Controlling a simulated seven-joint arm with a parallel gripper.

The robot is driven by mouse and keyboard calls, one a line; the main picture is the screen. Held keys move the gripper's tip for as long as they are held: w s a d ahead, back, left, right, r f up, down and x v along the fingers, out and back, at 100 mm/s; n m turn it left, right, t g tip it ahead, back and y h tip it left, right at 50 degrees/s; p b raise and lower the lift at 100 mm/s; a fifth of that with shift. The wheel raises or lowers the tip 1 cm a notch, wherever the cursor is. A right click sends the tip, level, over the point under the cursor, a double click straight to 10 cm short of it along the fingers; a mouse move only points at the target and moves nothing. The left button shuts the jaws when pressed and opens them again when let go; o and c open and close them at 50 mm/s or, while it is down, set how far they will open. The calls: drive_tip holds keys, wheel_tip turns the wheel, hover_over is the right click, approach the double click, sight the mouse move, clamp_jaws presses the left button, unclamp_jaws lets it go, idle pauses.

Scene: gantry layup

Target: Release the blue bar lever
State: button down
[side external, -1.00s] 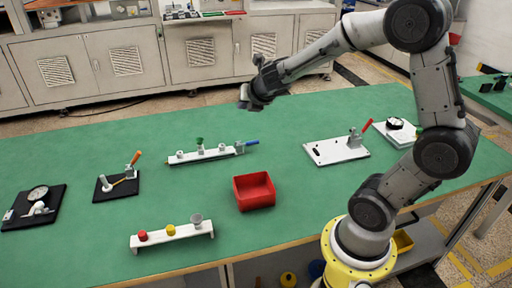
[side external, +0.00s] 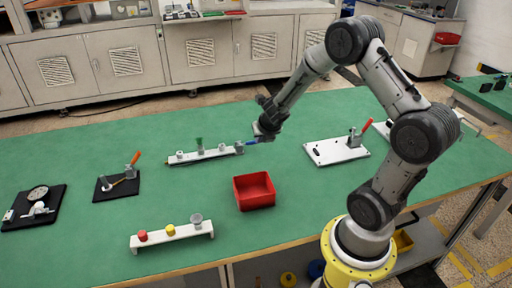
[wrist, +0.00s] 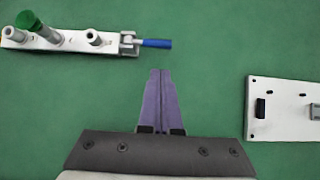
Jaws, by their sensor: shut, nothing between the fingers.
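The blue bar lever (wrist: 157,43) sticks out to the right from a grey clamp (wrist: 128,43) at the right end of a white bar (wrist: 72,40). In the side view the lever (side external: 251,141) lies low and nearly flat, partly hidden behind my gripper. My gripper (wrist: 161,72) is shut and empty; its two purple fingers lie together. In the wrist view the fingertips point toward the lever and are apart from it in the picture. In the side view my gripper (side external: 262,136) is just right of the lever; its exact height above it is unclear.
A green-topped peg (wrist: 29,20) and grey pegs stand on the bar. A red bin (side external: 254,191) stands in front. A white plate with a red-handled clamp (side external: 336,151) is to the right. An orange-handled clamp (side external: 118,186) is at left. Green table around the bar is clear.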

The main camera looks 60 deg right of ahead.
sight(252, 143)
drive_tip(key=x, duration=0.8)
drive_tip(key=shift+w+d+f, duration=0.15)
drive_tip(key=shift+f, duration=0.15)
drive_tip(key=shift+r+n+g+h, duration=0.35)
drive_tip(key=shift+n+g+h, duration=0.15)
drive_tip(key=shift+g+h, duration=0.4)
drive_tip(key=shift+r, duration=0.4)
idle(0.5)
drive_tip(key=shift+w+r, duration=0.1)
drive_tip(key=shift+w, duration=0.05)
drive_tip(key=g+h, duration=0.1)
drive_tip(key=a+r+n+g+h, duration=0.1)
drive_tip(key=w+r+n+g+h, duration=0.1)
drive_tip(key=h, duration=0.1)
drive_tip(key=shift+a+r, duration=0.2)
drive_tip(key=shift+r, duration=0.05)
drive_tip(key=shift+w+a+r, duration=0.1)
drive_tip(key=shift+r, duration=0.2)
idle(0.3)
drive_tip(key=shift+r, duration=0.65)
